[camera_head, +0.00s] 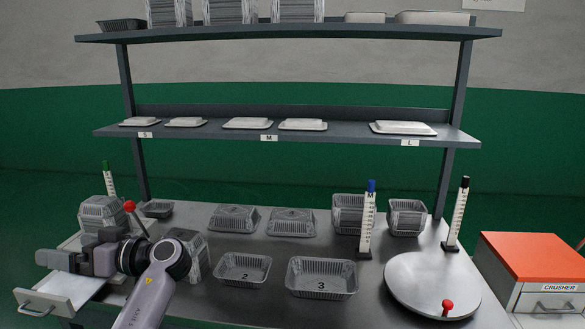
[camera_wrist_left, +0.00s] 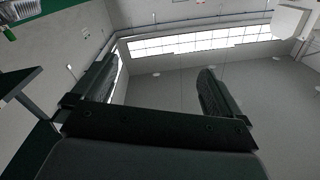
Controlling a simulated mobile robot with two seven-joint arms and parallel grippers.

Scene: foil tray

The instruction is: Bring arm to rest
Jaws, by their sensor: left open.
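My left arm comes in at the lower left of the head view. My left gripper (camera_head: 50,258) points left, above the white pulled-out drawer or tray at the table's left end. In the left wrist view its two fingers (camera_wrist_left: 155,95) stand wide apart with nothing between them. Behind them are only the wall, a strip of windows and the ceiling area. My right gripper is in neither view.
Foil trays numbered 2 (camera_head: 242,269) and 3 (camera_head: 321,278) stand on the metal table. Upturned foil trays (camera_head: 233,219) lie behind. A round plate (camera_head: 431,284) is at right, beside an orange-topped crusher cabinet (camera_head: 535,257).

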